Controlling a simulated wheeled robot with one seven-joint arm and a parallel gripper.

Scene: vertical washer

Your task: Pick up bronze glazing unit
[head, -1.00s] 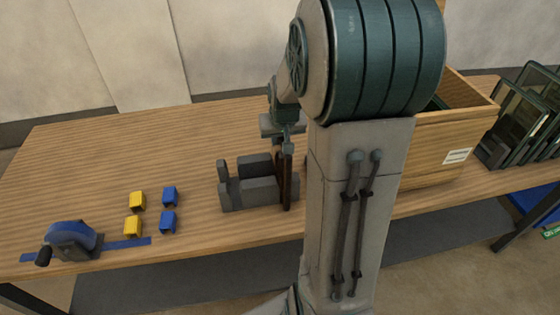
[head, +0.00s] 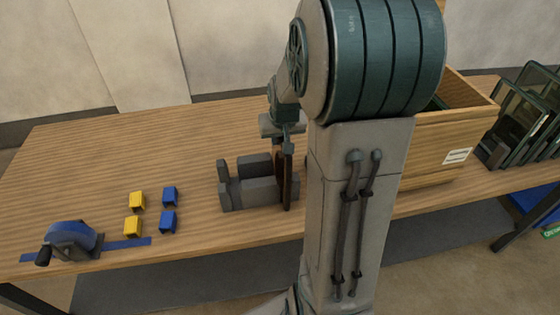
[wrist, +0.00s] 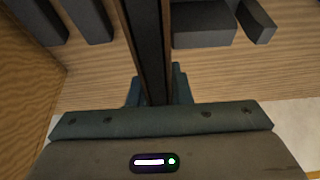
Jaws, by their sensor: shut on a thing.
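The bronze glazing unit (head: 287,184) is a thin upright panel with brown edges at the right end of a grey slotted fixture (head: 250,193) on the bench. In the wrist view the unit (wrist: 147,45) is seen edge-on, with a dark band between two brown edges. My gripper (head: 287,150) comes down from above and is shut on its upper edge. In the wrist view my gripper's fingers (wrist: 157,92) lie on both sides of the unit. I cannot tell whether its lower edge touches the bench or fixture. My arm hides the area just right of it.
A wooden crate (head: 440,150) stands to the right, partly behind my arm. Dark framed panels (head: 525,115) stand in a rack at the far right. Yellow and blue blocks (head: 133,227) and a blue tool with a crank (head: 71,238) lie at the left. The bench's back left is clear.

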